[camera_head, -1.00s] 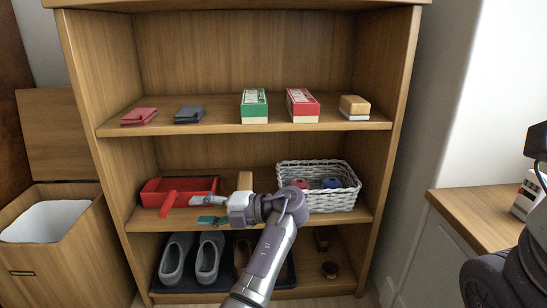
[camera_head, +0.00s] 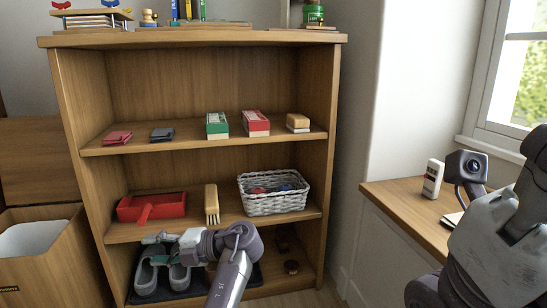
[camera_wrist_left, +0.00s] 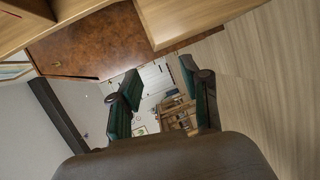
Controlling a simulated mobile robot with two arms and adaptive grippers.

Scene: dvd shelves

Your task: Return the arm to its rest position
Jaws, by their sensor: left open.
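My left gripper (camera_head: 158,250) is open and empty in the head view. It is in front of the bottom shelf and covers part of the grey shoes (camera_head: 148,275). Its arm comes up from the bottom edge and bends left at the wrist. In the left wrist view the two dark green fingers of my left gripper (camera_wrist_left: 163,100) are apart with nothing between them. A grey link of my right arm shows at the right edge of the head view; its fingers do not show.
The wooden shelf unit (camera_head: 190,41) stands close ahead. Its middle shelf holds a red dustpan (camera_head: 168,206), a brush (camera_head: 212,203) and a white basket (camera_head: 275,205). A wooden counter (camera_head: 400,208) with a white box (camera_head: 433,178) is at right, a bin (camera_head: 45,270) at left.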

